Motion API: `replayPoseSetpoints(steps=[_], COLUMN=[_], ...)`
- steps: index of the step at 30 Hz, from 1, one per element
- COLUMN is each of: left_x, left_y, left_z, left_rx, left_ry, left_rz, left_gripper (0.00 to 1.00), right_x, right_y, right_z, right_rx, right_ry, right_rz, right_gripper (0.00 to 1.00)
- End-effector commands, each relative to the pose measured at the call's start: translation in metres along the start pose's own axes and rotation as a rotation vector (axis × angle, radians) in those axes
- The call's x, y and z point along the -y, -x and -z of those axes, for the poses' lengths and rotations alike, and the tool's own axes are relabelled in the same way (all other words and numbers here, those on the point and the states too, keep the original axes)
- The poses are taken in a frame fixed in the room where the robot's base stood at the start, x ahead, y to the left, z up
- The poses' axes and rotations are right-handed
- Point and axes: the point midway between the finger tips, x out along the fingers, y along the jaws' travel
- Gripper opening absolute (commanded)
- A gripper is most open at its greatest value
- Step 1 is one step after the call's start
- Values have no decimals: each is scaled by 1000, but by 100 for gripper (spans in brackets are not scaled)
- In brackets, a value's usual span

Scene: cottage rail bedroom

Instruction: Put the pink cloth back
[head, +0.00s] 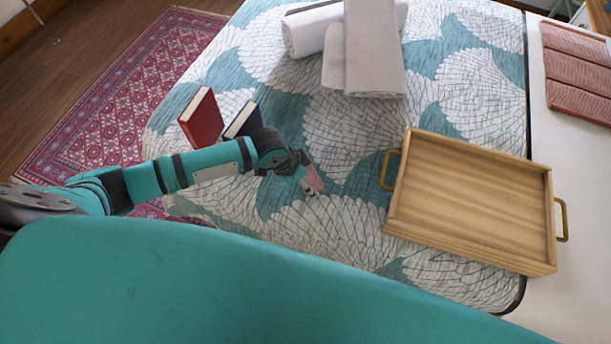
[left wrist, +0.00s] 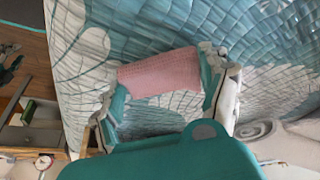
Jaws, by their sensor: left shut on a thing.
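The pink cloth (left wrist: 160,73) lies between the two fingers of my left gripper (left wrist: 158,84), which is shut on it, in the left wrist view. In the head view a small part of the pink cloth (head: 314,178) shows at the tip of my left gripper (head: 307,186), over the patterned bed left of the wooden tray. The gripper hides part of the cloth there. I cannot tell whether the cloth touches the bed cover. My right gripper is in neither view.
The wooden tray (head: 425,135) with brass handles stands at the bed's right edge. White rolled towels (head: 372,50) lie at the back. A red book (head: 201,118) and a dark book (head: 241,119) stand near my left arm. Salmon-pink flat pieces (head: 578,70) lie far right on a pale surface.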

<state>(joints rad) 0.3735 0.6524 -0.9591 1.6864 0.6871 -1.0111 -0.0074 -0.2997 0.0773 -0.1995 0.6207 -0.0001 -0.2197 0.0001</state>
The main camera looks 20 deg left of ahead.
Motion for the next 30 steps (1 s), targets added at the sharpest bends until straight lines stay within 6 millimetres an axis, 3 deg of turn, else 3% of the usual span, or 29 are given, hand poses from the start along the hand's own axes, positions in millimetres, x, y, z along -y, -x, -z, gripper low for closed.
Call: replayPoseSetpoints(steps=[1,2,6,17,20,30], left_x=[0,0,0,0,1,1], left_y=[-2,-2,-2,3,16,87], left_z=[-1,-1,-1,0,1,0], left_rx=[1,1,1,0,-1,-1], left_ry=[1,1,1,0,0,-1], left_rz=[0,0,0,1,2,3], left_gripper=[52,80,98,100,100,100], right_x=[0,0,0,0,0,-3], right_y=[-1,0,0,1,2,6], right_z=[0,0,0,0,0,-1], right_rx=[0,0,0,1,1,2], right_ry=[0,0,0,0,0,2], right_rz=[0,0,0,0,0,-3], right_gripper=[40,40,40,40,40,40])
